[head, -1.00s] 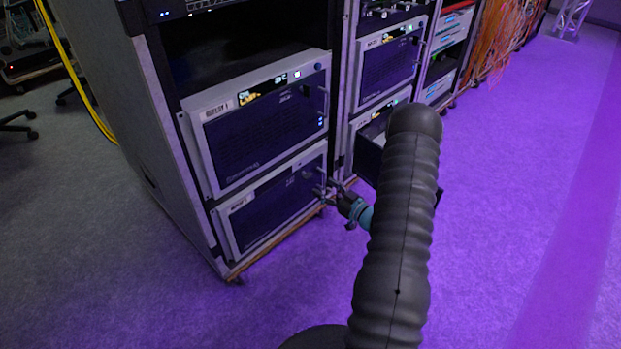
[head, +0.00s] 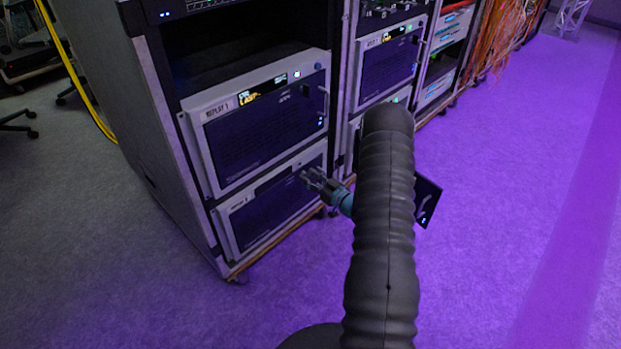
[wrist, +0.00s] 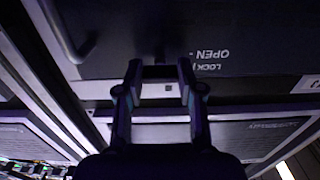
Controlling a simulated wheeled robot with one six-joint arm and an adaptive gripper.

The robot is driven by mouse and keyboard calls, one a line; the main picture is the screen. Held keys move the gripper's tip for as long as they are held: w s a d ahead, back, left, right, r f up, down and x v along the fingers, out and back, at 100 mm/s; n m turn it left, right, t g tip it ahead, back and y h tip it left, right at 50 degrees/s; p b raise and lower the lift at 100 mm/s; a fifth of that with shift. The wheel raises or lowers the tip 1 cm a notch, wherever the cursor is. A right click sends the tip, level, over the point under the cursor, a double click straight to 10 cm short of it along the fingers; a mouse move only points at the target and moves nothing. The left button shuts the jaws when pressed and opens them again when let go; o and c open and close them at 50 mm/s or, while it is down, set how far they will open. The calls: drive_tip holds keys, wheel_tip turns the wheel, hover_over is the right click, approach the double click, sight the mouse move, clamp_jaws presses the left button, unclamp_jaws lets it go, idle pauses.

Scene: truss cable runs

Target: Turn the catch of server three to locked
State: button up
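The lower left server (head: 262,219) in the near rack has a dark front with a pale frame; its label is too small to read in the head view. My gripper (head: 307,177) is at the upper right of that front. In the wrist view, a dark panel (wrist: 260,38) carries upside-down LOCK and OPEN lettering. A small dark post (wrist: 160,48), perhaps the catch, stands beside the lettering. My gripper (wrist: 160,72) has its fingers apart, tips just short of the post. Whether they touch it, and how the catch is turned, I cannot tell.
Another server (head: 262,128), labelled REPLAY 1, sits above. A bar handle (wrist: 72,35) shows in the wrist view. The floor at the right is clear.

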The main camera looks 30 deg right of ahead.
drive_tip(key=c, duration=0.3)
drive_tip(key=shift+c, duration=0.2)
drive_tip(key=m+b, duration=0.2)
drive_tip(key=m, duration=1.1)
drive_tip(key=shift+m, duration=0.4)
drive_tip(key=shift+m+p, duration=0.5)
drive_tip(key=shift+m, duration=1.6)
